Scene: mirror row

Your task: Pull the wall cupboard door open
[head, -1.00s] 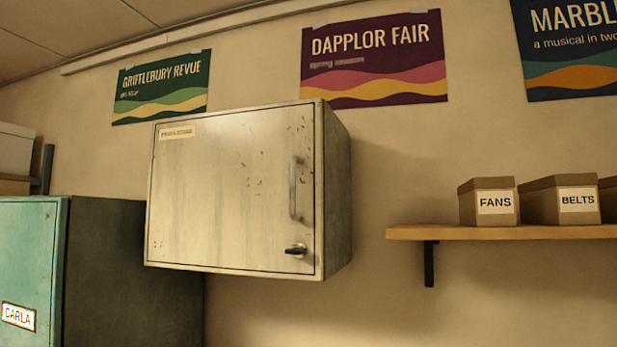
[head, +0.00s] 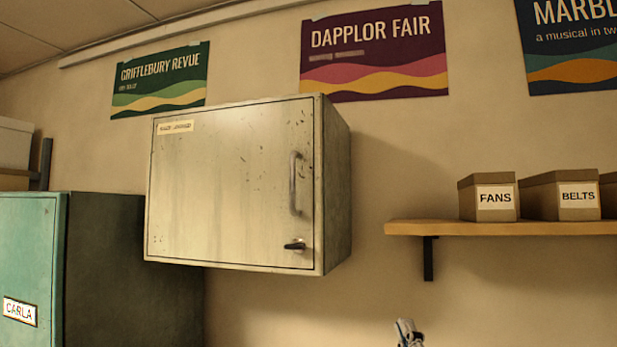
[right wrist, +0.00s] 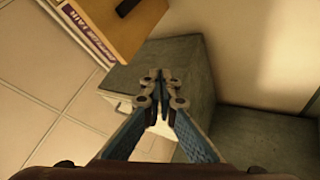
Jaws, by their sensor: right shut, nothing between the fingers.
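The wall cupboard (head: 232,190) is a worn pale metal box in the middle of the head view, with its door shut flat. A vertical bar handle (head: 295,183) sits near the door's right edge, with a dark latch or key (head: 295,245) below it. My right gripper (head: 407,330) shows at the bottom edge of the head view, below and right of the cupboard, apart from it. In the right wrist view its fingers (right wrist: 161,88) are shut together and empty. The handle cannot be made out in that view. My left gripper is not in view.
A wooden shelf (head: 500,228) with boxes labelled FANS (head: 495,199) and BELTS (head: 560,195) is on the right wall. A green locker (head: 105,275) stands lower left. Posters hang above. The wall between cupboard and shelf is clear.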

